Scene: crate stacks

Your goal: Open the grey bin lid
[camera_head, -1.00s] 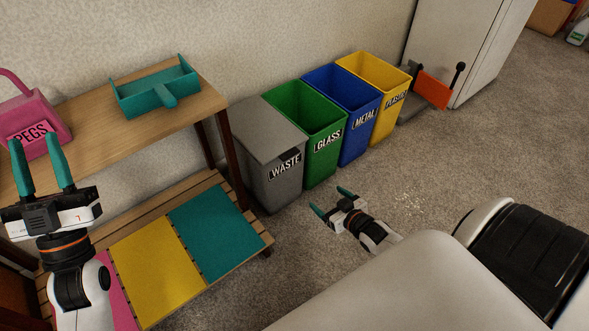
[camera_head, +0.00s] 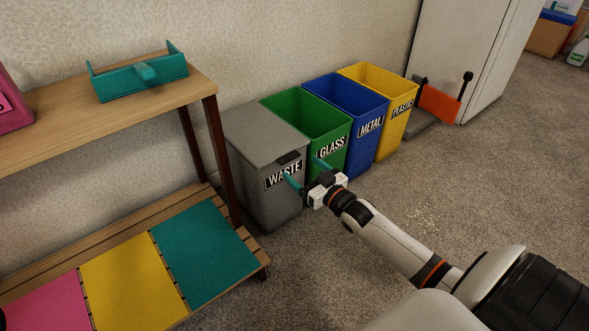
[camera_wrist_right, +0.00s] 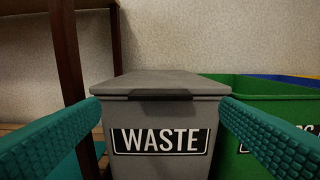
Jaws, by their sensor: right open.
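The grey bin (camera_head: 268,203) labelled WASTE stands on the carpet beside the wooden shelf, and its flat grey lid (camera_head: 264,134) is closed. A dark handle (camera_head: 289,158) sits at the lid's front edge; it also shows in the right wrist view (camera_wrist_right: 160,94). My right gripper (camera_head: 306,171) is in front of the bin, its teal fingers open and empty. In the right wrist view the fingers frame the WASTE label (camera_wrist_right: 160,141), one on each side, with the handle above the label. My left gripper is out of the head view.
The open green glass bin (camera_head: 334,160), blue metal bin (camera_head: 366,150) and yellow plastic bin (camera_head: 396,131) stand in a row to the right. The wooden shelf (camera_head: 216,150) stands close on the left. Carpet in front is clear.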

